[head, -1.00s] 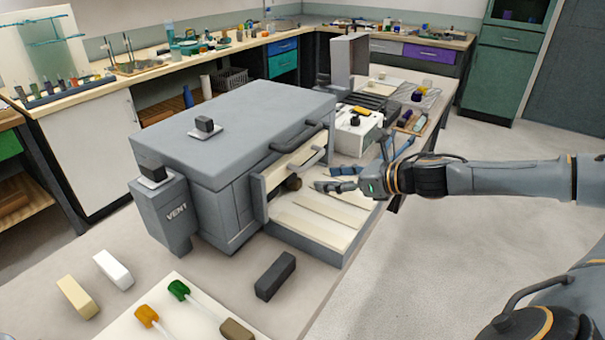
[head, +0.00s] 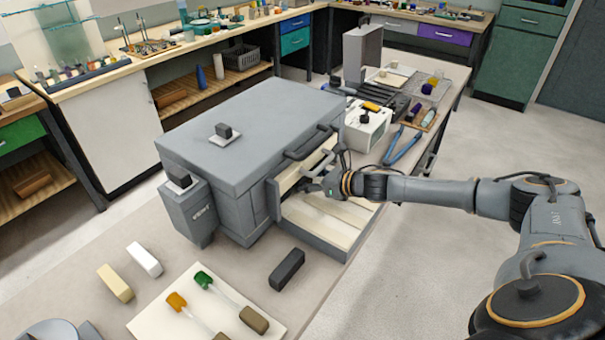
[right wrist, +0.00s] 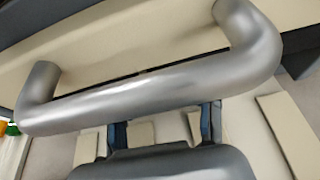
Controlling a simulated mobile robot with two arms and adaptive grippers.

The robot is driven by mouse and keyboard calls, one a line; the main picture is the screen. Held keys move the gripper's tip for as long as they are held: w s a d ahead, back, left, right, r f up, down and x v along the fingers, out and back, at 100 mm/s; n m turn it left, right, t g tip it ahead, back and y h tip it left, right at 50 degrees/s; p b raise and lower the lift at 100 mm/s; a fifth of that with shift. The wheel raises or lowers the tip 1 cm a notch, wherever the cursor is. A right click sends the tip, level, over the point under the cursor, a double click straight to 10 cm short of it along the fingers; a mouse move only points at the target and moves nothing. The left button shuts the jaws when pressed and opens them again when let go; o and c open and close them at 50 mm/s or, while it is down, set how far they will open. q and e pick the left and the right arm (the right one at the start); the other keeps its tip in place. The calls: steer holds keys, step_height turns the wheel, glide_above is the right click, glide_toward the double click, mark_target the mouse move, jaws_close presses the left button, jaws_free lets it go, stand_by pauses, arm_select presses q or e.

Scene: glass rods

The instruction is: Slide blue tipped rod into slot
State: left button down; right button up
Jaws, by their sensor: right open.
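A grey furnace-like box (head: 240,128) marked VENT stands on the table with its front opening lowered into a tray with cream strips (head: 330,222) separated by grooves. I cannot make out a blue tipped rod. An orange tipped rod (head: 178,302) and a green tipped rod (head: 204,281) lie on a white board (head: 155,318). My right gripper (head: 318,183) is at the box's opening, by the lower grey handle. In the right wrist view that handle (right wrist: 150,98) crosses close in front of the open, empty fingers (right wrist: 163,128). My left gripper is out of view.
A dark block (head: 287,270), a white block (head: 144,259) and a cream block (head: 115,283) lie in front of the box. Blue-handled tongs (head: 405,146) and a white device (head: 366,128) are behind my right arm.

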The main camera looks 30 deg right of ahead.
steer(key=shift+w+a+f, duration=0.2)
steer(key=shift+w, duration=0.25)
